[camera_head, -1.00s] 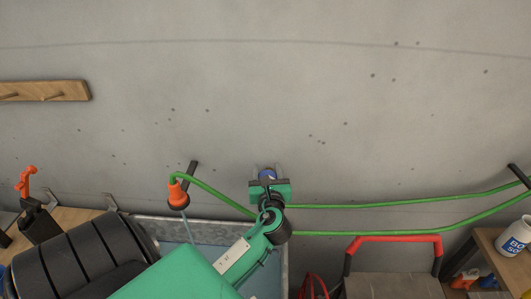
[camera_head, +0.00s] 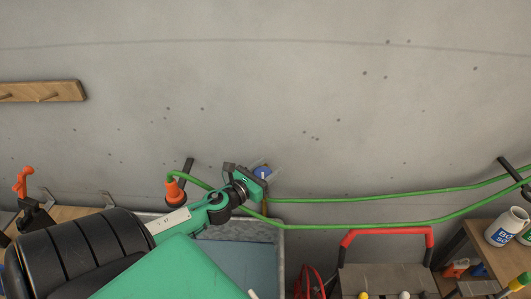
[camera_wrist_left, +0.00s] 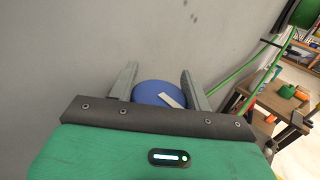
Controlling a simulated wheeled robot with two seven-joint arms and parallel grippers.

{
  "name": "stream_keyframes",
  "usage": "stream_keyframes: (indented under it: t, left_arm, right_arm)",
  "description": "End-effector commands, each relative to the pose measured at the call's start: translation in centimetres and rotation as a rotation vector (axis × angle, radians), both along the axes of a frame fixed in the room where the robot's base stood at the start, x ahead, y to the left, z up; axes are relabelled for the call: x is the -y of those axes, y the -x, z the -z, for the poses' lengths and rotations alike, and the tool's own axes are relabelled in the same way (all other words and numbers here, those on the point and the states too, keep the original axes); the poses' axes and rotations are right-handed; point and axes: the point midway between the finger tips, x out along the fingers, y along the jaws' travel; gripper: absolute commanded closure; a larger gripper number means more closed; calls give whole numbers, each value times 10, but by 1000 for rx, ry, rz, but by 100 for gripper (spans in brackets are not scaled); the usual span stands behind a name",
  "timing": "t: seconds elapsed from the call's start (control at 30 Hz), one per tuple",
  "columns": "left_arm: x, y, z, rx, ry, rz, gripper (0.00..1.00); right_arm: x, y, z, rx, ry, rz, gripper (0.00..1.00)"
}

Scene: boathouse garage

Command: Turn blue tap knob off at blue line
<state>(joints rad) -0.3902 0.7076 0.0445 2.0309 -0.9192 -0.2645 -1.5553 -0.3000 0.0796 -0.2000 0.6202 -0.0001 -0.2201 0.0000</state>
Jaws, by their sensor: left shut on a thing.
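The blue tap knob (camera_head: 262,173) is on the grey wall, above the metal trough. It carries a white mark, which shows slanted in the left wrist view on the knob's face (camera_wrist_left: 158,94). My left gripper (camera_head: 266,170) reaches it from the left, and its two grey fingers (camera_wrist_left: 158,88) stand on either side of the knob, shut on it. The gripper is tilted. I cannot make out a blue line on the wall. My right gripper is not in view.
A green hose (camera_head: 380,194) runs along the wall to a black hook at right. An orange nozzle (camera_head: 176,190) hangs left of the gripper. The metal trough (camera_head: 281,250) stands below, with a red-handled toolbox (camera_head: 385,278) beside it. The wall above is clear.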

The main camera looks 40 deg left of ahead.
Motion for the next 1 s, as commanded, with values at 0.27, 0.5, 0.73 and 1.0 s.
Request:
stream_keyframes:
  t: [0.27,0.5,0.73,1.0]
  left_arm:
    - [2,0,2,-1,-1,88,73]
    - [2,0,1,-1,-1,106,73]
    - [2,0,1,-1,0,106,73]
    - [2,0,1,0,-1,104,29]
  right_arm:
    - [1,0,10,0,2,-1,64]
    - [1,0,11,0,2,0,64]
    - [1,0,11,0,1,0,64]
    - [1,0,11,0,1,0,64]
